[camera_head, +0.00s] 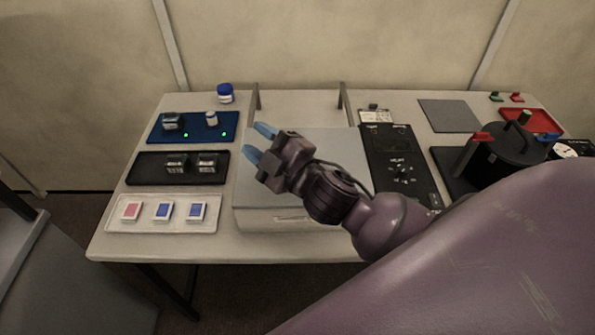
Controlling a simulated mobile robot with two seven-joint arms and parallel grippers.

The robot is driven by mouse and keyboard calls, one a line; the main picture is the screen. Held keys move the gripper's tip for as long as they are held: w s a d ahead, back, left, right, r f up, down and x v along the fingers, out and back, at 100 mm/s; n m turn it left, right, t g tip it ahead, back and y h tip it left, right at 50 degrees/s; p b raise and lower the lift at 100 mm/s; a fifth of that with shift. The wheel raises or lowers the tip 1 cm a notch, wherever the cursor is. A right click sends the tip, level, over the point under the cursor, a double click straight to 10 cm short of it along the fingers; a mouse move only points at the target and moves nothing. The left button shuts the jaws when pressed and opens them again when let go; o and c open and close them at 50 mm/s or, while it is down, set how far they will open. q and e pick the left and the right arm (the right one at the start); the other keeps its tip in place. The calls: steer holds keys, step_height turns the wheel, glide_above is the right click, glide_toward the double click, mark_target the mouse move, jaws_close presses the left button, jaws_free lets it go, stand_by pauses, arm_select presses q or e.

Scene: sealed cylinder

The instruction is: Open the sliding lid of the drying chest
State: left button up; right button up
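The drying chest (252,214) is a pale grey box in the middle of the table. My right gripper (258,142), with blue fingertips, is over the left part of the lid, pointing to the upper left. Its fingers are apart with nothing between them. I cannot tell whether it touches the lid. My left gripper is not in view.
Left of the chest are a blue tray (193,136), a black tray (141,173) and a white tray (118,222) with small packets. A black control panel (384,140) is at the right. Further right is a dark round pot (510,151). A blue-capped jar (225,95) stands behind.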

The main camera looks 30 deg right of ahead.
steer(key=s+a+r+n+g+y, duration=0.2)
steer(key=a+n+g+y, duration=0.5)
steer(key=n, duration=0.7)
steer(key=s+a+r+n+g+y, duration=0.15)
steer(key=a+n+g+y, duration=0.4)
steer(key=n+g, duration=0.6)
steer(key=w+d+f+n+g+h, duration=0.1)
steer(key=d+f+n+h, duration=0.15)
steer(key=d+h, duration=0.4)
steer(key=w+d+f+n+h, duration=0.1)
steer(key=w+d+n+h, duration=0.15)
steer(key=d+h, duration=0.4)
steer(key=w+d+f+n+g+h, duration=0.1)
steer(key=d+n+h, duration=0.3)
steer(key=d, duration=0.4)
steer(key=shift+y, duration=0.25)
steer(key=x, duration=1.1)
steer(key=shift+s, duration=0.15)
jaws_close()
